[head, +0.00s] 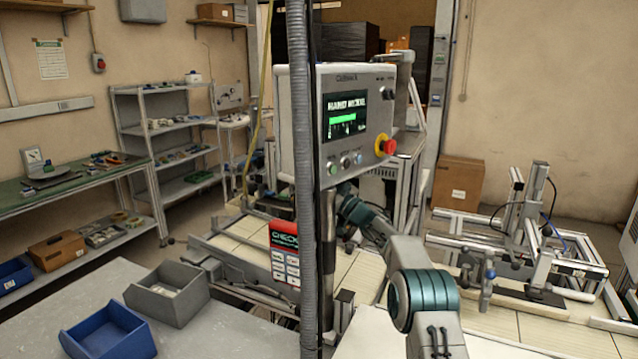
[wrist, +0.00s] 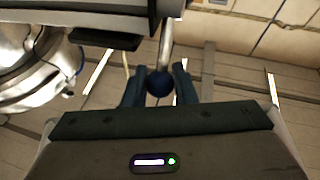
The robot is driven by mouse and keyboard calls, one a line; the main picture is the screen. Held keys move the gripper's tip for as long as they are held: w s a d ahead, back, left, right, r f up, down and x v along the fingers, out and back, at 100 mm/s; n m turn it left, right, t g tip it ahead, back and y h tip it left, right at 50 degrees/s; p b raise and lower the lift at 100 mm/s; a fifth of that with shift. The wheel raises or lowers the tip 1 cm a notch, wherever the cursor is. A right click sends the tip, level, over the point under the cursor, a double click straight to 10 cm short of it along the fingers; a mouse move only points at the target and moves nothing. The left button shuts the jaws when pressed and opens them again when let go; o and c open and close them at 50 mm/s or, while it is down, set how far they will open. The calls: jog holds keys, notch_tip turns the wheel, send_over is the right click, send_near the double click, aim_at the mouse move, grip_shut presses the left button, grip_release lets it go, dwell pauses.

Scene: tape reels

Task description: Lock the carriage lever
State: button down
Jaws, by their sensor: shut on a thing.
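The carriage lever shows in the wrist view as a dark blue ball knob (wrist: 159,84) on a thin pale metal rod (wrist: 166,42) that runs up to the top of the picture. My gripper (wrist: 158,82) has its two dark fingers on either side of the knob and is shut on it. The base of the lever is out of the wrist view. In the head view my arm reaches in behind the control panel and its post, and the gripper and lever are hidden there.
The control panel (head: 355,115) with its red stop button (head: 385,147) stands close in front of my arm. A grey bar (wrist: 75,8) and dark block (wrist: 104,39) lie near the fingers. A grey bin (head: 168,295) and blue bin (head: 108,333) sit at left.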

jog(key=p, duration=0.1)
jog(key=r+g+h+p, duration=0.1)
jog(key=p, duration=0.1)
jog(key=shift+w+a+r, duration=0.1)
jog(key=shift+a+r, duration=0.05)
jog(key=shift+a, duration=0.2)
jog(key=shift+a+n+g+h+p, duration=0.3)
jog(key=shift+n+p, duration=0.1)
jog(key=shift+p, duration=0.45)
jog(key=shift+w+a+h+p, duration=0.1)
jog(key=shift+h+p, duration=0.2)
jog(key=shift+p, duration=0.05)
jog(key=c, duration=1.2)
grip_release()
jog(key=shift+c, duration=0.2)
jog(key=shift+f, duration=0.2)
jog(key=shift+s+d+f+b, duration=0.2)
jog(key=shift+d+b, duration=0.2)
jog(key=shift+d, duration=0.2)
jog(key=b+v, duration=0.4)
jog(key=v, duration=0.8)
jog(key=shift+d+r+b, duration=0.15)
jog(key=shift+d+b, duration=0.1)
jog(key=shift+b, duration=0.05)
